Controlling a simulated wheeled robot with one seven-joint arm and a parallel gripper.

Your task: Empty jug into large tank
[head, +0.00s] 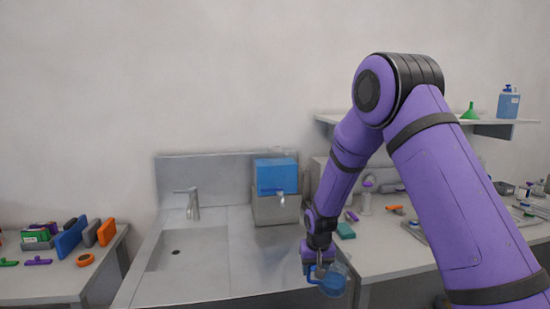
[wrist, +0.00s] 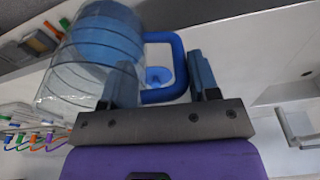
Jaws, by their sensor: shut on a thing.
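The jug (head: 334,283) is clear with a blue handle and holds blue liquid. It hangs in front of the sink counter's right edge in the head view, partly hidden by my gripper (head: 316,270). In the wrist view the jug (wrist: 90,55) lies at the upper left, and my gripper (wrist: 160,85) is shut on its blue handle (wrist: 182,65). The large tank (head: 277,176) is a blue-filled box on a grey stand at the back of the sink counter, with a small tap on its front. My gripper is in front of the tank, lower and to its right.
A steel sink counter (head: 215,262) with a faucet (head: 192,203) stands in the middle. The right bench (head: 375,262) carries small tools and a teal block (head: 345,230). A wall shelf holds a green funnel (head: 470,112) and a blue bottle (head: 508,103). The left bench holds several coloured items.

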